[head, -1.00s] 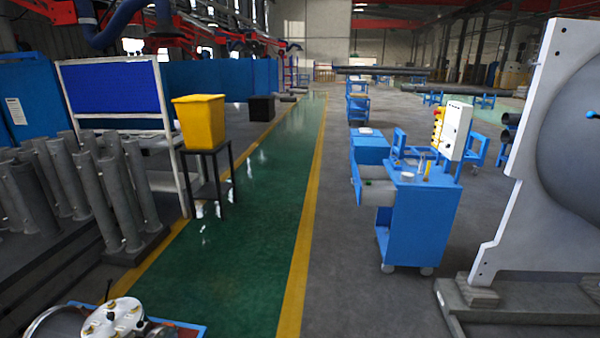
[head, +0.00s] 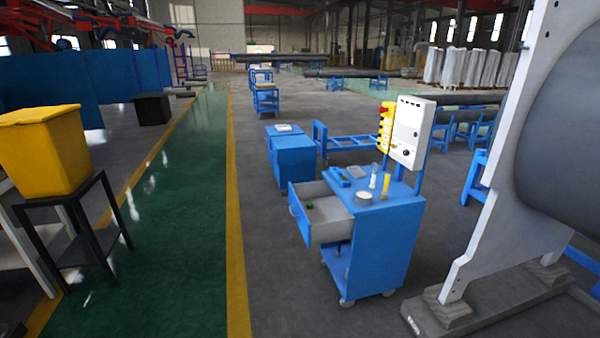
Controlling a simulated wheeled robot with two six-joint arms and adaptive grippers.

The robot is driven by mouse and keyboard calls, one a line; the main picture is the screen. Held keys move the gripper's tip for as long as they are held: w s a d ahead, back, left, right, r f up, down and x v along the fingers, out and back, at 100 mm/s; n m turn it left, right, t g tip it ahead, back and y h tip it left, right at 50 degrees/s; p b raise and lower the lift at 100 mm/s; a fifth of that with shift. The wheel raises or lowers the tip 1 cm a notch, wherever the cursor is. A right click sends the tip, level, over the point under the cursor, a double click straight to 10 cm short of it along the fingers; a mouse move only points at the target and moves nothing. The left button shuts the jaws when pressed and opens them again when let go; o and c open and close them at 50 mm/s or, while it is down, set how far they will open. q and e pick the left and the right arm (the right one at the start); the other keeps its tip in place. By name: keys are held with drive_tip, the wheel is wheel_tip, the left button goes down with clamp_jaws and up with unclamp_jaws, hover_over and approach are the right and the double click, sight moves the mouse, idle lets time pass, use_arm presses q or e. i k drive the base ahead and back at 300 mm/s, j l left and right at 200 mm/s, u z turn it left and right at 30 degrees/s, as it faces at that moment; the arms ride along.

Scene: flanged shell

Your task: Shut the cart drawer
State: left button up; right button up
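The blue cart (head: 382,250) stands on casters right of the middle of the head view. Its drawer (head: 330,231) is pulled out towards the left, with a blue front (head: 299,216) and grey inner walls. A small green thing (head: 310,205) lies inside the drawer. A control box (head: 411,131) on a post, a white roll and a yellow bottle are on the cart top. Neither of my grippers shows in this view.
A yellow bin (head: 46,150) sits on a black stand (head: 75,225) at the left. A large white flanged shell (head: 510,190) stands on a grey base at the right. Another blue cabinet (head: 293,160) is behind the cart. Floor in front of the drawer is clear.

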sight(329, 220)
drive_tip(key=i+j+z, duration=0.25)
drive_tip(key=i+z, duration=0.2)
drive_tip(key=z, duration=0.15)
drive_tip(key=i+j+z, duration=0.2)
drive_tip(key=z, duration=0.25)
drive_tip(key=i, duration=0.1)
